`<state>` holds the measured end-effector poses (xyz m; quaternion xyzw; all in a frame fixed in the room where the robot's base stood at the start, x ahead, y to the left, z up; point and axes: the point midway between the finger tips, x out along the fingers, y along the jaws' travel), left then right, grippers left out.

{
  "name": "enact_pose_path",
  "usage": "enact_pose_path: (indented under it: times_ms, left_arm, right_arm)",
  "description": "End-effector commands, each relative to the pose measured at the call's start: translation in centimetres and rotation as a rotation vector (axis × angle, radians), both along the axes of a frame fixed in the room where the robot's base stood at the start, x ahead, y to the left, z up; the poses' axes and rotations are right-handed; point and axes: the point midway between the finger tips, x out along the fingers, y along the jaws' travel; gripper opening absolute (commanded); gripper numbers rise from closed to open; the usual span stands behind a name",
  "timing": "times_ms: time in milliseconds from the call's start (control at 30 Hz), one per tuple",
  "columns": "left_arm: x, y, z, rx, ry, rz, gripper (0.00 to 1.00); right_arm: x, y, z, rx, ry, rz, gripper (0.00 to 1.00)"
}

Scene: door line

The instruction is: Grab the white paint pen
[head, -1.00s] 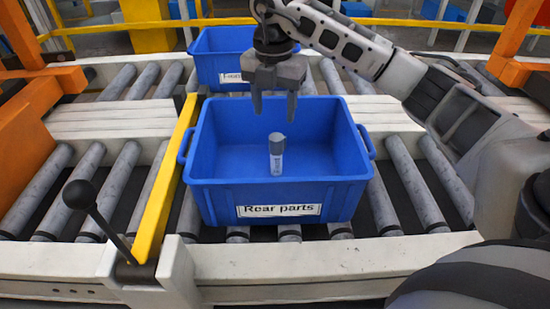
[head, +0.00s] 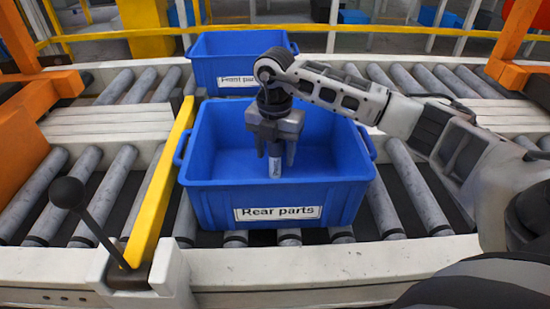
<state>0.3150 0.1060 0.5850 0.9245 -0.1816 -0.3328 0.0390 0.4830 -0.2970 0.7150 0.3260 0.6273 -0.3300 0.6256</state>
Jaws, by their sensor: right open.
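My right gripper (head: 276,158) points straight down into the bin from above. My left gripper is not in view.
A second blue bin, "Front parts" (head: 226,60), stands behind on the roller conveyor (head: 400,185). A yellow bar (head: 160,190) and a black-knobbed lever (head: 69,193) are left of the near bin.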

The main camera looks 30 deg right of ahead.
Motion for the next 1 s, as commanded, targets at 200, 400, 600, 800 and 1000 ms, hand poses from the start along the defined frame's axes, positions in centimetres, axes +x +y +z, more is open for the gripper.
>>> enact_pose_path:
  times_ms: [200,400,600,800,1000]
  left_arm:
    - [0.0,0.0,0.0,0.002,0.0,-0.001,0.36]
    - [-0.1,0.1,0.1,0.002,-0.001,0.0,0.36]
    - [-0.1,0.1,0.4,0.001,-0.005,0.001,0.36]
    - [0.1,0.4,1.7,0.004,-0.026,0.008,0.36]
    - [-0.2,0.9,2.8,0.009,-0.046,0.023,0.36]
  right_arm:
    - [0.0,0.0,0.1,0.0,0.0,0.0,0.2]
    - [0.0,0.0,0.1,0.0,0.0,0.001,0.05]
    - [0.1,0.0,0.6,0.0,-0.002,0.001,0.05]
    - [0.1,0.0,4.1,0.001,-0.004,0.001,0.05]
    - [0.1,0.0,8.0,0.001,-0.004,0.0,0.05]
